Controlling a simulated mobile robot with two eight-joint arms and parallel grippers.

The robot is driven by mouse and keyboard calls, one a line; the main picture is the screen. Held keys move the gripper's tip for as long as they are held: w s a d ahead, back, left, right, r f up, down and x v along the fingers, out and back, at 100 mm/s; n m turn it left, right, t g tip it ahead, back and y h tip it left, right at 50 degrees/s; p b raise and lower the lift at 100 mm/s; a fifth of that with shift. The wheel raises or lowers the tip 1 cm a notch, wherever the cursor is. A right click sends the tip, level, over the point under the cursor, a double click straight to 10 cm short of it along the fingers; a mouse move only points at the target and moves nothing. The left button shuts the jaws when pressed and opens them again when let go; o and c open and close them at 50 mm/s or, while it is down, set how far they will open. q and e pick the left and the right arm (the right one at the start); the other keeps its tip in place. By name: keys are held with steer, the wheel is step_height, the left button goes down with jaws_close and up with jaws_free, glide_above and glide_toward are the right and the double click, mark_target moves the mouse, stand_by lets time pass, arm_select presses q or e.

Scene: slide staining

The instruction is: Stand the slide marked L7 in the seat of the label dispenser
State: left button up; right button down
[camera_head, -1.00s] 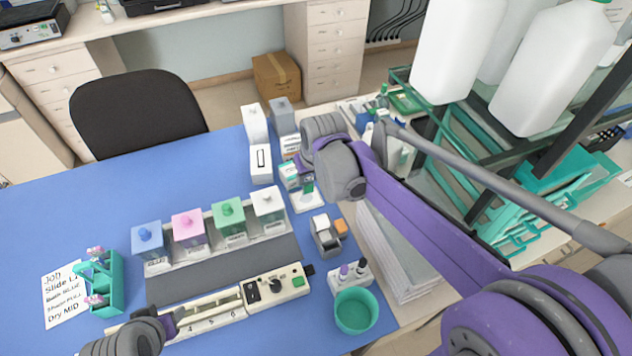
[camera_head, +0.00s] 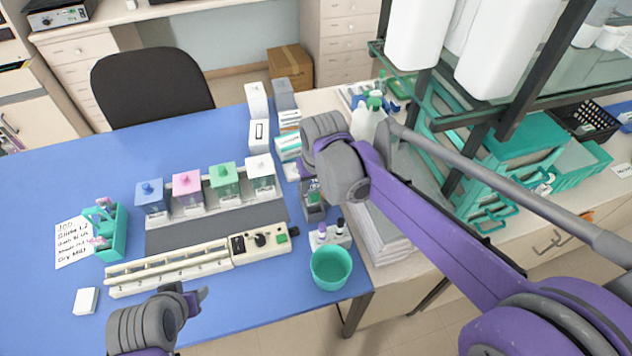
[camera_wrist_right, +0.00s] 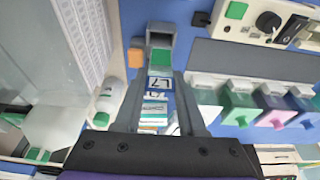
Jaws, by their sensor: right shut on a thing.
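My right gripper (camera_wrist_right: 160,84) is shut on the slide marked L7 (camera_wrist_right: 159,85), whose blue label faces the right wrist camera. A green patch (camera_wrist_right: 160,58) shows just beyond the label; I cannot tell whether it belongs to the slide. The grey label dispenser (camera_wrist_right: 161,32) is straight ahead of the fingertips in that view. In the head view the dispenser (camera_head: 315,208) is just below the right gripper (camera_head: 312,192), partly covered by it. Whether the slide touches the seat cannot be told. My left gripper (camera_head: 190,298) is low in the head view, its jaw gap unclear.
A teal cup (camera_head: 331,268) and a small bottle holder (camera_head: 330,236) stand in front of the dispenser. Staining jars (camera_head: 187,185) and a long cream rack (camera_head: 170,270) lie to the left. Stacked paper (camera_head: 380,235) is at the right. The blue table is free at far left.

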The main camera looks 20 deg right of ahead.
mark_target(315, 200)
arm_select(q)
steer(key=shift+s+f+b, duration=0.4)
steer(key=shift+s+f, duration=0.25)
steer(key=shift+f, duration=0.15)
arm_select(e)
steer(key=shift+s+d+f, duration=0.1)
steer(key=shift+s+f, duration=0.05)
steer(key=shift+f, duration=0.4)
steer(key=shift+s+f, duration=0.15)
steer(key=shift+f, duration=0.35)
arm_select(q)
steer(key=shift+s+f+b, duration=0.3)
steer(key=shift+f+b, duration=0.2)
steer(key=shift+f, duration=0.25)
steer(key=shift+s+f+b, duration=0.25)
steer(key=shift+f+b, duration=0.25)
steer(key=shift+f, duration=0.2)
arm_select(e)
steer(key=shift+s+x, duration=0.2)
steer(key=shift+x, duration=0.75)
steer(key=shift+s+x, duration=0.2)
steer(key=shift+x, duration=0.7)
arm_select(q)
steer(key=shift+s+f+g, duration=0.1)
steer(key=shift+f+g, duration=0.15)
steer(key=shift+g, duration=0.05)
arm_select(e)
steer(key=shift+f, duration=0.4)
steer(key=shift+c, duration=2.1)
jaws_free()
